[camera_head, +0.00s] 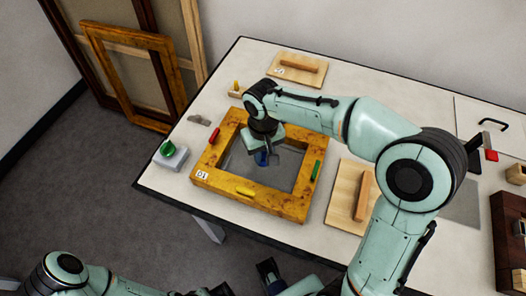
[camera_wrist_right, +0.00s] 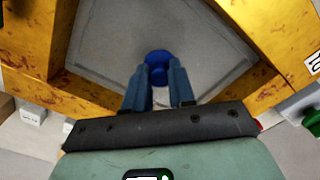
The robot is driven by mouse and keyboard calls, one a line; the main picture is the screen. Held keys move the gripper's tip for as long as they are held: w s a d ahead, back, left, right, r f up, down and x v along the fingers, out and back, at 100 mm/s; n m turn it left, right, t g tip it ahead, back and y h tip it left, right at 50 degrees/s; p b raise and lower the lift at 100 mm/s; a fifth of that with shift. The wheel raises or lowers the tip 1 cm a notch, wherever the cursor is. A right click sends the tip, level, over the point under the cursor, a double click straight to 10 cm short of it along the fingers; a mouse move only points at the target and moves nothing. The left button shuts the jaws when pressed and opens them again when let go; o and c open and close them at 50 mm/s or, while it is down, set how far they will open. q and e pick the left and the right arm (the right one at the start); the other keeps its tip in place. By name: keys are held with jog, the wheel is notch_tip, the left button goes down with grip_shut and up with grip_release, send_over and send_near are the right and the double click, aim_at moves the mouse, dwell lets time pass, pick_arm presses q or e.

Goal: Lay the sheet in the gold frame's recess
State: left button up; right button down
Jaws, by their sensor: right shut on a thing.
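The gold frame (camera_head: 225,190) lies flat on the table, label at its near left corner. A grey, see-through sheet (camera_head: 280,172) with a blue knob (camera_head: 262,158) is within the frame's opening; I cannot tell whether it rests on the recess floor or hovers. My right gripper (camera_wrist_right: 159,88) is shut on the blue knob (camera_wrist_right: 158,62), pointing down. In the wrist view, the sheet (camera_wrist_right: 210,55) shows pale edge lines inside the gold frame (camera_wrist_right: 275,95). My left gripper (camera_head: 268,272) seems to be the dark part at the bottom edge; its jaw state is unclear.
Red (camera_head: 213,135), green (camera_head: 316,170) and yellow (camera_head: 245,191) pieces sit on the frame's sides. A green button box (camera_head: 170,156) stands left. Boards with handles lie right (camera_head: 345,200) and behind (camera_head: 310,75). Empty frames (camera_head: 125,75) lean on the wall.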

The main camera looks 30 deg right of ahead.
aim_at(263, 154)
jog(key=shift+f, duration=0.15)
jog(key=c, duration=0.9)
grip_release()
jog(key=shift+c, duration=0.2)
notch_tip(263, 154, up, 12)
jog(key=p, duration=0.2)
jog(key=shift+r, duration=0.2)
